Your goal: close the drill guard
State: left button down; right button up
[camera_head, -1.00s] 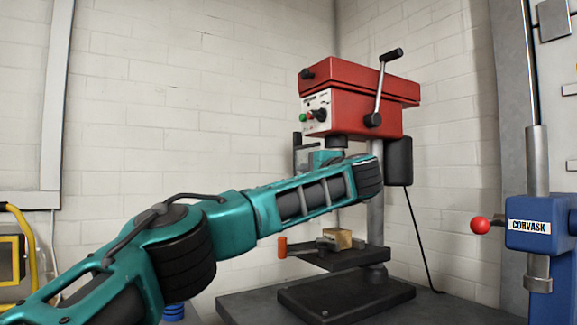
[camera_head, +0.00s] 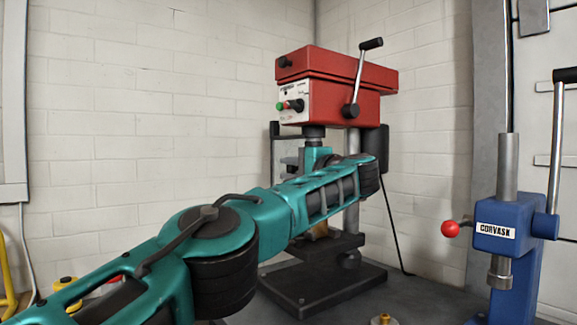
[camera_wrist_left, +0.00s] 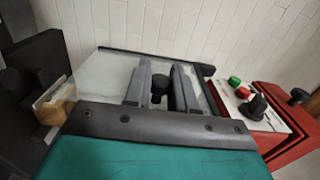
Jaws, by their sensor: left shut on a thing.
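The red drill press (camera_head: 335,100) stands against the white brick wall, also at the right of the left wrist view (camera_wrist_left: 280,130). Its guard (camera_head: 284,148) is a clear panel with a dark frame, at the left of the chuck. The guard (camera_wrist_left: 100,80) fills the middle of the left wrist view. My left gripper (camera_head: 292,163) is at the guard, partly hidden by my own wrist. In the left wrist view its two grey fingers (camera_wrist_left: 160,76) are shut on a dark knob (camera_wrist_left: 159,86) in front of the panel. My right gripper is out of view.
A wooden block (camera_wrist_left: 57,102) shows by the drill table, which my forearm partly hides in the head view. The drill's black base (camera_head: 320,290) stands on a dark bench. A blue Corvask machine (camera_head: 510,230) with a red-knobbed lever stands at the right.

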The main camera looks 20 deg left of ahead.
pick_arm(q)
jog(key=shift+r, duration=0.2)
jog(key=c, duration=1)
grip_release()
jog(key=shift+w+f, duration=0.1)
jog(key=shift+f, duration=0.05)
jog(key=shift+d, duration=0.1)
jog(key=shift+s+d+f+b, duration=0.15)
jog(key=shift+s+d+b, duration=0.05)
jog(key=shift+d+b, duration=0.15)
jog(key=b+v, duration=0.2)
jog(key=v, duration=0.2)
jog(key=shift+s+d, duration=0.2)
jog(key=b+v, duration=0.1)
jog(key=v, duration=0.6)
jog(key=shift+s+d, duration=0.15)
jog(key=shift+s, duration=0.05)
